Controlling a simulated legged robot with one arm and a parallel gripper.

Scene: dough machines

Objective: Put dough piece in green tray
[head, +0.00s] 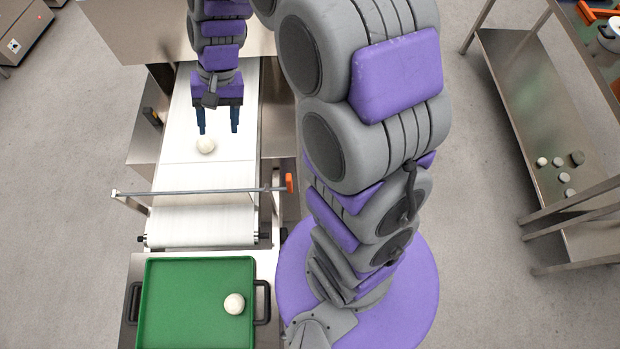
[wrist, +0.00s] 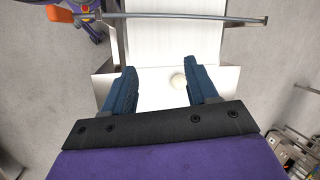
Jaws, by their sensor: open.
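A round, pale dough piece (head: 205,145) lies on the white conveyor belt. My gripper (head: 218,128) is open above the belt, its two blue fingers pointing down, with the dough close to the left finger in the head view. In the wrist view the dough (wrist: 178,80) shows between the open fingers (wrist: 160,80), nearer the right one. I cannot tell how high the fingertips are above it. The green tray (head: 180,300) sits at the near end of the belt, and a second dough piece (head: 234,303) lies in its right part.
A metal bar (head: 200,191) with an orange end crosses over the belt between my gripper and the tray. A steel table (head: 535,110) at the right holds several small dough-like pieces on its lower shelf. Most of the tray is clear.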

